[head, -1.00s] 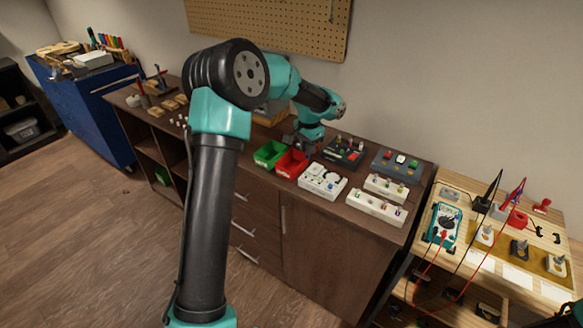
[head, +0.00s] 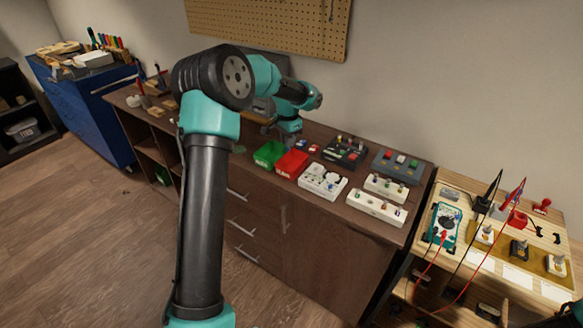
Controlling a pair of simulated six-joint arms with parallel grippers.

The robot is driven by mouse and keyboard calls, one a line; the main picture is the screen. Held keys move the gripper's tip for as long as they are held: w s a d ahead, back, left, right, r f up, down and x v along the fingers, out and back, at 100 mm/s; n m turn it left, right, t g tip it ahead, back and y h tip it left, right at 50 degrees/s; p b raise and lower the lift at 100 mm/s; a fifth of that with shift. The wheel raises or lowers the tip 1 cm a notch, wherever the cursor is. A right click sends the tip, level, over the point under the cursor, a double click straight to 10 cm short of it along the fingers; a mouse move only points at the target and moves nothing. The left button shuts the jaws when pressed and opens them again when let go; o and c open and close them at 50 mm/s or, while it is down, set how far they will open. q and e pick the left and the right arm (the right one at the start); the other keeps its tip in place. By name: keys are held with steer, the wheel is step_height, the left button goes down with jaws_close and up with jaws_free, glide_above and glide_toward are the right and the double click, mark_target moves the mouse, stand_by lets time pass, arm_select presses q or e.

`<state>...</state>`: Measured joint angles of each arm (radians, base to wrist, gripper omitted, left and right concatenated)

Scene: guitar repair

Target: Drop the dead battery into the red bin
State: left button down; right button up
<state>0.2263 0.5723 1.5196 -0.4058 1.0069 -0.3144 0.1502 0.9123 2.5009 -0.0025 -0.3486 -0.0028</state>
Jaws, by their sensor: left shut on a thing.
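The red bin (head: 292,163) stands on the brown cabinet top, right beside a green bin (head: 268,154). My left gripper (head: 270,133) is small in the head view, just behind and above the green bin, to the left of the red bin. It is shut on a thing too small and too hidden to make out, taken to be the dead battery. My right gripper is not in view.
Small red and blue items (head: 314,148) lie behind the red bin. White and dark boxes with small parts, such as the white one (head: 323,181), fill the right of the cabinet top. A wooden bench (head: 519,287) with a teal meter (head: 443,224) stands at the right.

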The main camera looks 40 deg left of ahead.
mark_target(288, 150)
arm_select(q)
steer(key=shift+f, duration=2.4)
steer(key=c, duration=1.1)
jaws_free()
steer(key=shift+o, duration=0.2)
steer(key=shift+r, duration=0.1)
step_height(288, 150, up, 17)
steer(key=shift+r, duration=0.15)
